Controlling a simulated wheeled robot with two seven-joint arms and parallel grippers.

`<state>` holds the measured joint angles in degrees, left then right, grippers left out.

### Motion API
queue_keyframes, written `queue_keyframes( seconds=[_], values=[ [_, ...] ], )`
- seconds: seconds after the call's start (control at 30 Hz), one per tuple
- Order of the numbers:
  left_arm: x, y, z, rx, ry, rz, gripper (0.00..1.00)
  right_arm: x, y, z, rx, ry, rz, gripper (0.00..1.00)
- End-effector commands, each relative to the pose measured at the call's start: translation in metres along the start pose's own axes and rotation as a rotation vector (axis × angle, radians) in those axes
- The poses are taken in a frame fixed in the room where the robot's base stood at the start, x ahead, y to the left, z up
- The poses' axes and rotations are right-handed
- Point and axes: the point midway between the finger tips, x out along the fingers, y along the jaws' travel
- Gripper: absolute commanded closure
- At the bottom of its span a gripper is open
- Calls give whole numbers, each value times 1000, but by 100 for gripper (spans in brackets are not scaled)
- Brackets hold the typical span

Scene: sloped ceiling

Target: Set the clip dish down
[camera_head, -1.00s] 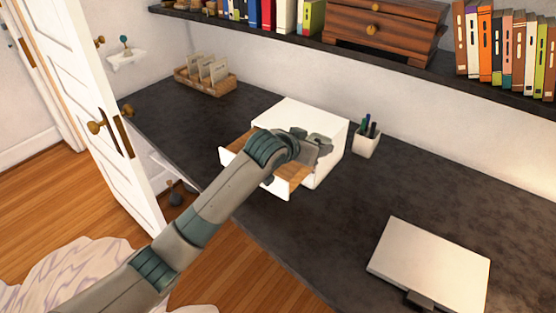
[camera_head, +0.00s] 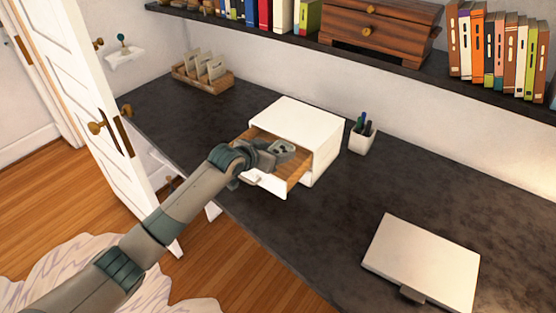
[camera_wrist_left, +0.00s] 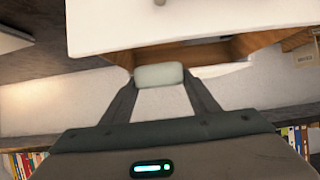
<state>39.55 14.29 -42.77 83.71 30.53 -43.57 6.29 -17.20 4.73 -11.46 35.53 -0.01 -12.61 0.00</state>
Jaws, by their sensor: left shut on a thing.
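My left gripper (camera_head: 270,152) is shut on the clip dish (camera_head: 282,150), a small grey-green dish with dark bits in it. The dish is at the opening of the pulled-out wooden drawer (camera_head: 296,170) of a white box (camera_head: 308,122) on the desk. I cannot tell whether it touches the drawer floor. In the left wrist view the dish (camera_wrist_left: 159,75) shows as a pale rounded block between the two fingertips, with the drawer's wood (camera_wrist_left: 195,52) and the white box behind it. My right gripper is not in view.
A pen cup (camera_head: 362,137) stands right of the white box. A closed silver laptop-like slab (camera_head: 422,262) lies at the front right. A wooden card rack (camera_head: 203,78) stands at the back left. The dark desk (camera_head: 330,215) is bare between them. A shelf hangs above.

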Motion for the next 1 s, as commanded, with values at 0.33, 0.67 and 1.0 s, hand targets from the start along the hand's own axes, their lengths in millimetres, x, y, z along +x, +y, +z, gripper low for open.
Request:
queue_keyframes(
  seconds=[0.33,0.67,1.0],
  values=[
    [14,1,26,-1,-2,1,70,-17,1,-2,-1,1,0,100],
    [19,0,34,0,1,0,70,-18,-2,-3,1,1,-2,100],
    [23,0,42,0,0,0,70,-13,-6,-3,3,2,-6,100]
  ],
)
